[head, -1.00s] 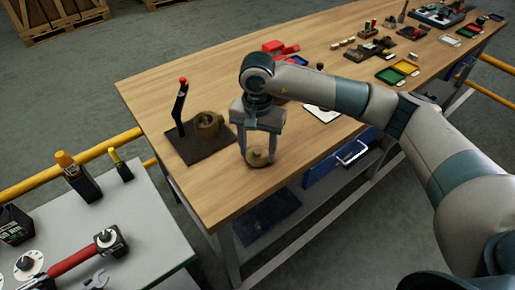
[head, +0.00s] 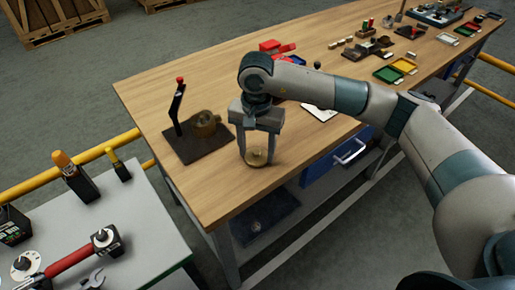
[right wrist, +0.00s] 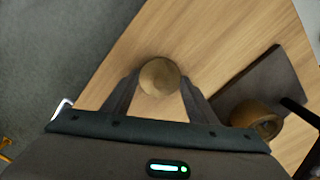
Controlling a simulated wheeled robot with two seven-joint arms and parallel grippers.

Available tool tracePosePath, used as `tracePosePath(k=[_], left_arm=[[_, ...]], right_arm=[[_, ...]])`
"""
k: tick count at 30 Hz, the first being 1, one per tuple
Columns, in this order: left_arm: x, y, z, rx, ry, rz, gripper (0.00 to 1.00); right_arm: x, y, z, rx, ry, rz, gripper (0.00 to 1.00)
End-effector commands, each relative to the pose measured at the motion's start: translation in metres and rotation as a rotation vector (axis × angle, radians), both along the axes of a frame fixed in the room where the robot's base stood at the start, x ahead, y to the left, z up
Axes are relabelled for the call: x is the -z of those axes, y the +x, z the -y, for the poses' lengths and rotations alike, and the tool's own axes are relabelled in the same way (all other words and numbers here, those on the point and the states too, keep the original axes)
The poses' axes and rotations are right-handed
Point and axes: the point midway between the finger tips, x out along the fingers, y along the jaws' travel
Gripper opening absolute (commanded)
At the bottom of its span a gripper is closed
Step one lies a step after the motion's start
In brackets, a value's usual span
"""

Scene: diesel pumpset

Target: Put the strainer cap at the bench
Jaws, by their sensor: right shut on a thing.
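The strainer cap (head: 257,158) is a round brass-coloured piece at the near edge of the wooden bench (head: 215,190). It also shows as a round disc between the fingers in the right wrist view (right wrist: 159,77). My right gripper (head: 258,157) points down and is shut on the cap, with one finger on each side. The cap is at or just above the bench top; I cannot tell whether it touches. To its left a brown brass-like body (head: 205,124) stands on a dark plate with a red-tipped lever (head: 177,105). My left gripper is not in view.
A grey side table (head: 130,215) at the lower left holds a red-handled tool (head: 68,260) and orange-topped and yellow-topped items. A blue drawer (head: 335,163) is under the bench. Red, green and yellow trays and small parts lie farther along. Bench top around the cap is clear.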

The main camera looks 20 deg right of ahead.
Motion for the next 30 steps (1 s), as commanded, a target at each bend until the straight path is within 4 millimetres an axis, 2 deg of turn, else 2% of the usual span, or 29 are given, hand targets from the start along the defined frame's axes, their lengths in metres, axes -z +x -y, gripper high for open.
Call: tracePosePath(k=[1, 3, 23, 24, 26, 27, 30], left_arm=[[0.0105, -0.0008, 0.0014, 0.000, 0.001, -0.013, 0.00], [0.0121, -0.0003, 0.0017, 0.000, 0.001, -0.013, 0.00], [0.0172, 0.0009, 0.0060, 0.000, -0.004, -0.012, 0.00], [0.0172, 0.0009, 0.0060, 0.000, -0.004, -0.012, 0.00], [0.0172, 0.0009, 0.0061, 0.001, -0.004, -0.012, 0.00], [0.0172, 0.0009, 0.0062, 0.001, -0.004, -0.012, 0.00], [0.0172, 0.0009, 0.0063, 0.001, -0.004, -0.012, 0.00]], right_arm=[[0.0070, 0.0003, -0.0001, 0.000, 0.000, 0.001, 0.20], [0.0083, 0.0003, -0.0001, 0.000, 0.000, 0.001, 0.20], [0.0127, 0.0003, -0.0002, 0.000, 0.001, 0.001, 0.20], [0.0127, 0.0004, -0.0001, 0.000, 0.001, 0.001, 0.57], [0.0127, 0.0003, -0.0002, 0.000, 0.001, 0.001, 0.72], [0.0128, 0.0003, -0.0002, 0.000, 0.001, 0.001, 0.74], [0.0129, 0.0002, -0.0001, 0.000, 0.001, 0.001, 0.74]])
